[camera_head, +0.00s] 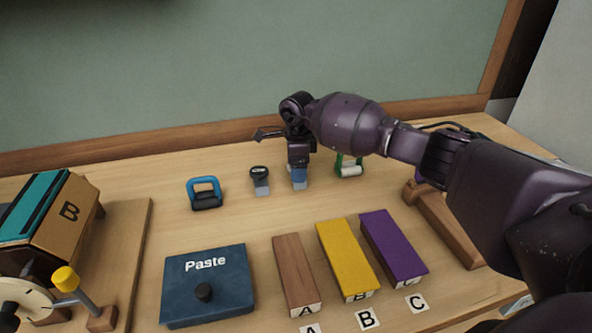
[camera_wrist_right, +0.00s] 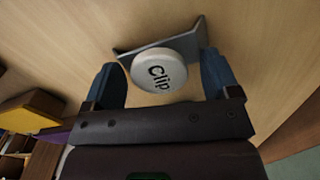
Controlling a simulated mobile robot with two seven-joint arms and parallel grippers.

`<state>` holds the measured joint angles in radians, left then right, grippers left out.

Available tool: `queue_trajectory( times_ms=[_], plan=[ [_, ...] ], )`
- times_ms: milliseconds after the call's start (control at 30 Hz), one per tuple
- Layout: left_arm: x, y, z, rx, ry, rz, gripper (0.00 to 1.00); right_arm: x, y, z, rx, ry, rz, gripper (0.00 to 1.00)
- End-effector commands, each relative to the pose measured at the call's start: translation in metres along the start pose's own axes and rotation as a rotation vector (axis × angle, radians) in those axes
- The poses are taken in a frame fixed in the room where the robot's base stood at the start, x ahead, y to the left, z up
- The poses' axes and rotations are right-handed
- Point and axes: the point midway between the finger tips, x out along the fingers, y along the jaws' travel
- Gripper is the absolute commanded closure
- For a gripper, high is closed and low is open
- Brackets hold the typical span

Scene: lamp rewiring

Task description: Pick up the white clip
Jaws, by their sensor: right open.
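The white clip (camera_wrist_right: 160,71) shows in the right wrist view as a round white knob marked "Clip", with a grey metal plate (camera_wrist_right: 133,55) behind it on the wooden table. My right gripper (camera_wrist_right: 158,80) is open, with one blue finger on each side of the white knob. I cannot tell whether the fingers touch it. In the head view my right gripper (camera_head: 299,180) points down at the back of the table, and the white clip is hidden by it there. My left gripper is not in view.
A small dark-topped clip (camera_head: 259,179) stands just left of my gripper, and a green-framed object (camera_head: 348,167) just right. A blue-handled object (camera_head: 204,192) is farther left. In front are a Paste box (camera_head: 207,285) and brown (camera_head: 296,273), yellow (camera_head: 346,258) and purple (camera_head: 392,246) blocks.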

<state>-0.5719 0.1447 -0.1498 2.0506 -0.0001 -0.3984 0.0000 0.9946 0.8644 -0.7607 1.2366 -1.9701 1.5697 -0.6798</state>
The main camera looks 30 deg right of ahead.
Motion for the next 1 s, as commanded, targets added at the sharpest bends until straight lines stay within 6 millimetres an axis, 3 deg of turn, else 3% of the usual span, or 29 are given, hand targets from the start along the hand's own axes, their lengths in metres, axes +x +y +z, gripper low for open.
queue_trajectory(
  times_ms=[33, 367, 733, 867, 1000],
  plan=[
    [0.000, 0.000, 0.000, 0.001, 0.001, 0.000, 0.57, 0.000, 0.000, 0.000, 0.000, 0.000, 0.000, 0.23],
    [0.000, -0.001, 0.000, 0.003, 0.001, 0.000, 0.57, -0.001, 0.000, 0.000, 0.000, 0.000, 0.000, 0.71],
    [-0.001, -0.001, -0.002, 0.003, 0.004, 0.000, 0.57, -0.012, -0.001, 0.000, -0.001, 0.000, -0.003, 0.71],
    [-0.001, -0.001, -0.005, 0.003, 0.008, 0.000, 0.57, -0.034, -0.001, 0.000, -0.001, -0.001, -0.005, 0.71],
    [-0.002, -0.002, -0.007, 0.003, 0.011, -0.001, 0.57, -0.068, -0.001, 0.000, 0.000, -0.001, -0.006, 0.71]
  ],
)
